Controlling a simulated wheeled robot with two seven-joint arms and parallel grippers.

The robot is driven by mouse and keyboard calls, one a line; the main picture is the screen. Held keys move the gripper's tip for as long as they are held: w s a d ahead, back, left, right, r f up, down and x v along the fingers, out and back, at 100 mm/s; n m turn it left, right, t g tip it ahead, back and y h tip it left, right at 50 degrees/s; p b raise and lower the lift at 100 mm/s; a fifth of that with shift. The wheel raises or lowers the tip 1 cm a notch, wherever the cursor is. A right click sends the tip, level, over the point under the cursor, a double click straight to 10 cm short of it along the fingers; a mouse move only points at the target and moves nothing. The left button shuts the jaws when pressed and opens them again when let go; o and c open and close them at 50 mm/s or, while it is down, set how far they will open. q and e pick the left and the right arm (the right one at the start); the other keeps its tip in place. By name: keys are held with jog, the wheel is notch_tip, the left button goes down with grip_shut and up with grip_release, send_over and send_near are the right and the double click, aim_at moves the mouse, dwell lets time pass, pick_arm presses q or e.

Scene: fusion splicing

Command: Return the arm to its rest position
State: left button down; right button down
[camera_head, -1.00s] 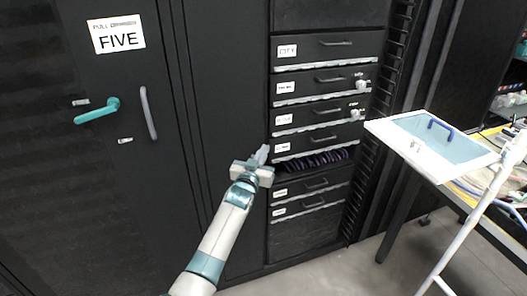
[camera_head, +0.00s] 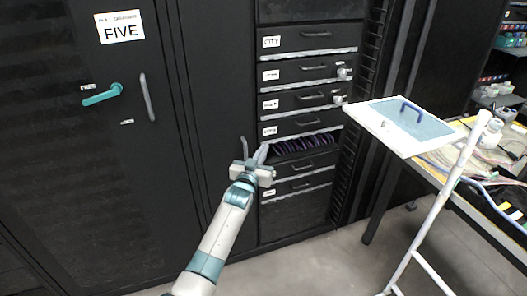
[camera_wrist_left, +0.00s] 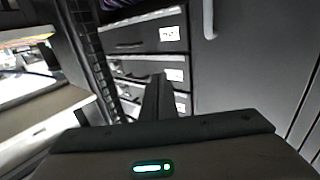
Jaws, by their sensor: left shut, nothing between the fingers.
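My left gripper (camera_head: 263,152) is in the middle of the head view, at the end of my white and teal arm. Its fingers are together and hold nothing. It is in front of the black drawer cabinet (camera_head: 300,225), at the cabinet's left side; whether it touches the cabinet is not clear. In the left wrist view, the shut dark fingers (camera_wrist_left: 158,95) point toward drawer fronts with white labels. My right gripper does not show.
A labelled black door (camera_head: 70,200) with a teal handle (camera_head: 102,94) is at left. An open drawer (camera_head: 303,144) holds dark purple items. At right are a tilted white-framed panel (camera_head: 408,120), a white stand (camera_head: 432,225) and a cluttered table (camera_head: 480,200). Grey floor shows below.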

pick_arm(q)
jog(key=s+a+f+g+y, duration=0.1)
jog(key=s+a+f+g, duration=0.15)
jog(key=s+f, duration=0.8)
jog(key=s+a+f+g, duration=0.25)
jog(key=s+f, duration=0.35)
jog(key=f, duration=1)
jog(key=s+a+f+g+y, duration=0.1)
jog(key=s+a+f, duration=0.2)
jog(key=s+f, duration=0.75)
jog(key=s+a+f+g, duration=0.2)
jog(key=s+f, duration=0.6)
jog(key=s, duration=0.5)
jog(key=s+a+f+g+y, duration=0.1)
jog(key=s+a+f, duration=0.3)
jog(key=s+f, duration=0.4)
jog(key=s+a+f+g, duration=0.3)
jog(key=s+f, duration=0.5)
jog(key=s, duration=1.1)
jog(key=shift+s+g, duration=0.15)
jog(key=shift+g, duration=0.25)
